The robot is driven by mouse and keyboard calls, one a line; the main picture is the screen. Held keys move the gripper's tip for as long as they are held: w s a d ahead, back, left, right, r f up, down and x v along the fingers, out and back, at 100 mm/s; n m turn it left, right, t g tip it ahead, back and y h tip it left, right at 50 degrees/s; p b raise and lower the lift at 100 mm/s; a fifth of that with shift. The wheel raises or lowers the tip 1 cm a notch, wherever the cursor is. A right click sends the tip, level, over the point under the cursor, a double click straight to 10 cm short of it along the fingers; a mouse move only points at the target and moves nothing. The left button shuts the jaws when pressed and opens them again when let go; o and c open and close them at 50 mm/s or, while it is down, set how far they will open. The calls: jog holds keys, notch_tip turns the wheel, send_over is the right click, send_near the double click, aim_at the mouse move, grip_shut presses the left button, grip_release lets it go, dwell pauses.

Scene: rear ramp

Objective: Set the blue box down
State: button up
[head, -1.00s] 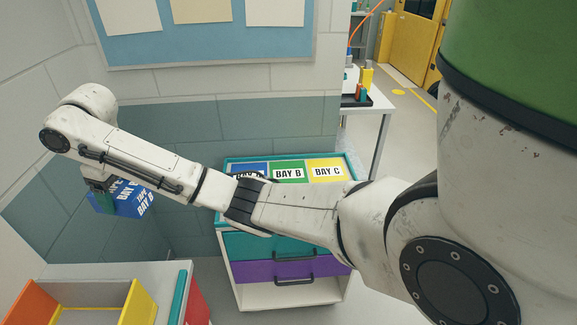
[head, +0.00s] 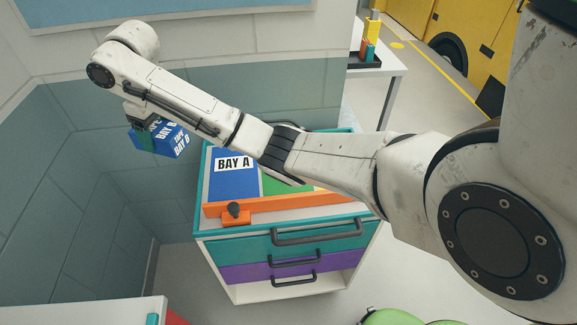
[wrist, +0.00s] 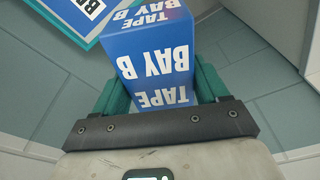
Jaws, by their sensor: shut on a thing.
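The blue box (head: 172,142) has white lettering reading TAPE and BAY B. My gripper (head: 146,134) is shut on it and holds it in the air, left of the drawer cart (head: 203,222). In the wrist view the box (wrist: 150,55) sits between the teal fingers of my gripper (wrist: 160,88). The cart top has a blue area (head: 233,185) labelled BAY A and a green area (head: 272,183) beside it. The blue area (wrist: 72,12) also shows past the box in the wrist view.
The cart's teal and purple drawers look shut. Tiled walls stand behind and left. A white table (head: 385,72) stands behind right. A white surface (head: 90,310) is at lower left.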

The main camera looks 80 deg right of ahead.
jog(key=s+d+f+m+h+p, duration=0.1)
jog(key=s+d+f+m, duration=0.25)
jog(key=s, duration=0.25)
jog(key=s+d+f+m+p, duration=0.1)
jog(key=s+d+f+m, duration=0.1)
jog(key=s+d+f, duration=0.4)
jog(key=s+m+g+p, duration=0.1)
jog(key=s+m+p, duration=0.2)
jog(key=s+m, duration=0.85)
jog(key=w+d+f+n+b, duration=0.1)
jog(key=w+d+f+b, duration=0.1)
jog(key=d, duration=0.1)
jog(key=w+d+f+n+b, duration=0.1)
jog(key=d+f+b, duration=0.2)
jog(key=w+d+f+n+b, duration=0.2)
jog(key=f+b, duration=0.1)
jog(key=shift+w+d+f+h, duration=0.25)
jog(key=shift+w+d+h, duration=0.05)
jog(key=shift+w+d, duration=0.1)
jog(key=shift+w+d+f, duration=0.2)
jog(key=shift+f, duration=0.25)
jog(key=shift+w+d+f, duration=0.15)
jog(key=shift+f, duration=1.65)
jog(key=shift+f, duration=0.1)
